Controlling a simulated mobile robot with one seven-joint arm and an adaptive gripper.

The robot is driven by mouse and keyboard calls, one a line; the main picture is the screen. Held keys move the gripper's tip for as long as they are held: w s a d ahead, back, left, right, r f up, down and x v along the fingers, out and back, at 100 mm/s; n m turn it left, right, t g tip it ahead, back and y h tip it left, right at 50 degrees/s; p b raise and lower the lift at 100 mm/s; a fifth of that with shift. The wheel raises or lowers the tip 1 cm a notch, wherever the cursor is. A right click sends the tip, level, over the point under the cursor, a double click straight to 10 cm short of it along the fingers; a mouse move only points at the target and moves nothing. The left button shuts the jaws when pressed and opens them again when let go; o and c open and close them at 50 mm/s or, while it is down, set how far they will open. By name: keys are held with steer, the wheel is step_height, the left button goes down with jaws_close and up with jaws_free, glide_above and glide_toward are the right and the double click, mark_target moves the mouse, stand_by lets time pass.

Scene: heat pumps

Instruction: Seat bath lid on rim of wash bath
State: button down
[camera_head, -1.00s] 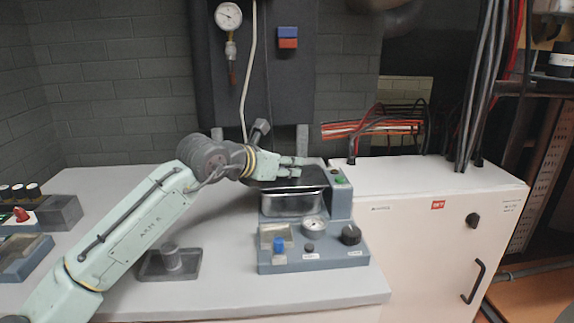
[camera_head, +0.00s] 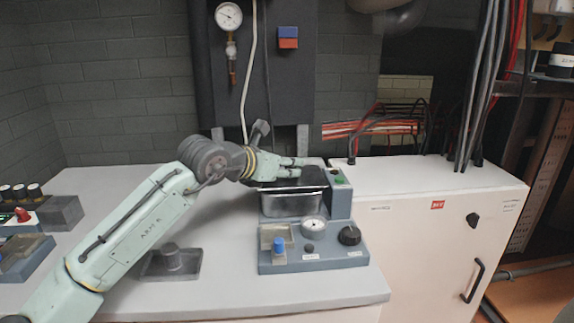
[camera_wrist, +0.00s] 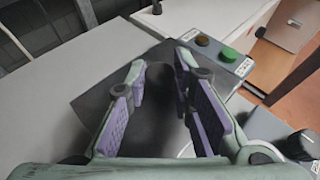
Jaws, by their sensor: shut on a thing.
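The bath lid (camera_head: 313,180) is a dark flat plate over the metal wash bath (camera_head: 292,204) on the blue-grey bench unit. In the wrist view the lid (camera_wrist: 92,104) lies below my fingers as a dark square plate, with a dark round knob (camera_wrist: 160,75) between the fingertips. My gripper (camera_head: 299,167) is above the bath and shut on the lid's knob; its fingers also fill the wrist view (camera_wrist: 160,70). The lid looks close to the bath rim, but I cannot tell whether it touches all round. The lid hides the bath's inside.
The unit has a gauge (camera_head: 314,225), a black knob (camera_head: 350,235), a blue knob (camera_head: 279,245) and a green button (camera_head: 339,179). A grey stand (camera_head: 172,262) is at the front left. A white cabinet (camera_head: 430,230) stands at the right. The worktop behind my arm is clear.

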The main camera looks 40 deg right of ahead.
steer(key=shift+f+b, duration=0.55)
steer(key=shift+f, duration=0.2)
stand_by(0.7)
steer(key=c, duration=1.3)
jaws_free()
